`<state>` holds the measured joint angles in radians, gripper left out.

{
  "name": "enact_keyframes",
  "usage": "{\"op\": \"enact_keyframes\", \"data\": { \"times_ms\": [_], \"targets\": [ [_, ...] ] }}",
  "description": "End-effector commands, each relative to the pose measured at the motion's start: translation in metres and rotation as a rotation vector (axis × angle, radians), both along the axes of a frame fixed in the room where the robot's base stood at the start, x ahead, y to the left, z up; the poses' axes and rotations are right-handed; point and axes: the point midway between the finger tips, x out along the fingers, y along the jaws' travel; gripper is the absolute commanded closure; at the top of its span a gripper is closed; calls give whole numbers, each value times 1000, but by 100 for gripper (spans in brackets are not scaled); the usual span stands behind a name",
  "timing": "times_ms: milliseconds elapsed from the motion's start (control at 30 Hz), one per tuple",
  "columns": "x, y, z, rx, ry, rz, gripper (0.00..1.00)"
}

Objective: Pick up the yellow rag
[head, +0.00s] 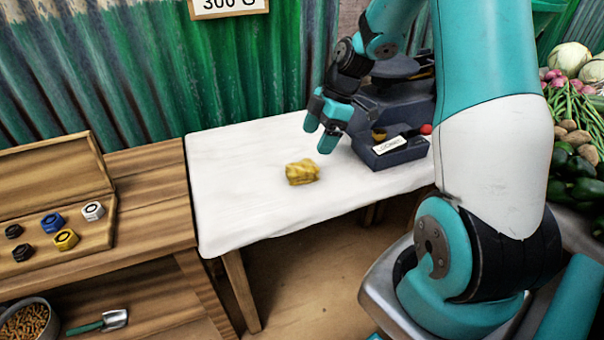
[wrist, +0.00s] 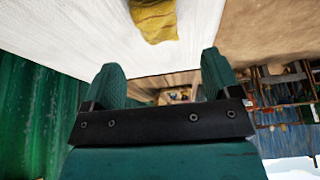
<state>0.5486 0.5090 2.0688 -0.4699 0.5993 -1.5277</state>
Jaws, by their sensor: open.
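The yellow rag (head: 302,172) lies crumpled on the white-covered table (head: 240,195), near its middle. In the wrist view the rag (wrist: 156,18) shows at the top edge, partly cut off, beyond and between my fingers. My gripper (head: 322,134) is above the table, up and to the right of the rag in the head view, apart from it. Its two fingers are spread with nothing between them, as the wrist view (wrist: 163,85) also shows.
A dark scale (head: 395,148) with a label stands on the table close to the right of my gripper. A wooden bench (head: 150,195) at left bears a box of coloured nuts (head: 66,240). Vegetables (head: 575,150) are at far right. The cloth left of the rag is clear.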

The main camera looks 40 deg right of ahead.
Motion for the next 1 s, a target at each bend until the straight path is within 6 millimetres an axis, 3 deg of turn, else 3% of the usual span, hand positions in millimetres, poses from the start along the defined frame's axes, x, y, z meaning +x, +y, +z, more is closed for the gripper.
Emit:
{"op": "enact_keyframes", "data": {
  "times_ms": [133,433,700,1000],
  "targets": [
    [4,12,-29,1,3,1,17],
    [8,21,-52,0,1,0,17],
    [15,33,-88,0,2,0,17],
    [16,34,-92,-1,0,-1,17]
  ]
}}
